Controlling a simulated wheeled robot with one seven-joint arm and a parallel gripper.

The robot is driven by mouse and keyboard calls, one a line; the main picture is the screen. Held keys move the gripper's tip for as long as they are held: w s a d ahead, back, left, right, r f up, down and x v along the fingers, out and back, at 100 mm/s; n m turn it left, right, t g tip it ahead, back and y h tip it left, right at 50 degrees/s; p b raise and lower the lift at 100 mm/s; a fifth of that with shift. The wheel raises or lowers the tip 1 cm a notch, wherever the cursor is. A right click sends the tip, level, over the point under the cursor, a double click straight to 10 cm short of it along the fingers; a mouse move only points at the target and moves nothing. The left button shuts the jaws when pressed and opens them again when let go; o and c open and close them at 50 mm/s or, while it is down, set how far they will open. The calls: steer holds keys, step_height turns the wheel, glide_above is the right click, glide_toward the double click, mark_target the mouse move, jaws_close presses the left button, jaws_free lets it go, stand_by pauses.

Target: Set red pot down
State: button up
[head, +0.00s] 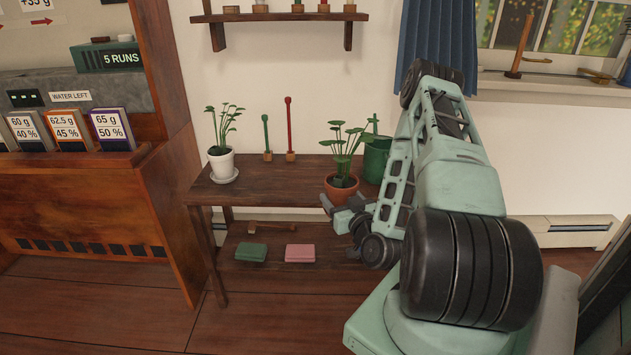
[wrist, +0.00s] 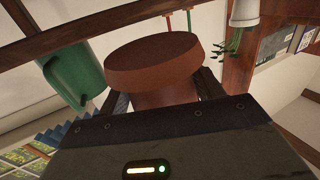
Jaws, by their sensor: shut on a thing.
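The red pot (head: 341,191), a terracotta pot with a leafy green plant, is at the front right of the wooden table (head: 265,190). My gripper (head: 340,199) reaches it from the front right and is shut on it. In the wrist view the pot (wrist: 155,62) sits between the two dark fingers (wrist: 165,92), and its wide part hides much of what lies behind. I cannot tell whether the pot's base touches the table top.
A green watering can (head: 377,158) stands just behind the pot. A white pot with a plant (head: 222,165) is at the table's left, and green and red upright tools (head: 289,130) stand at the back. The table's middle is clear.

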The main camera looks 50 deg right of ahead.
steer(key=x, duration=0.4)
steer(key=b+x, duration=0.1)
steer(key=x, duration=0.7)
steer(key=shift+w+d+r, duration=0.15)
steer(key=shift+w+r, duration=0.15)
steer(key=shift+r, duration=0.1)
steer(key=b+x, duration=0.1)
steer(key=x, duration=0.2)
steer(key=shift+w+d+f, duration=0.1)
steer(key=shift+w, duration=0.1)
steer(key=shift+s+f+b, duration=0.15)
steer(key=shift+f+b, duration=0.15)
steer(key=shift+f, duration=0.25)
steer(key=shift+f, duration=0.15)
steer(key=o, duration=1.6)
steer(key=shift+f, duration=0.1)
steer(key=shift+c, duration=0.2)
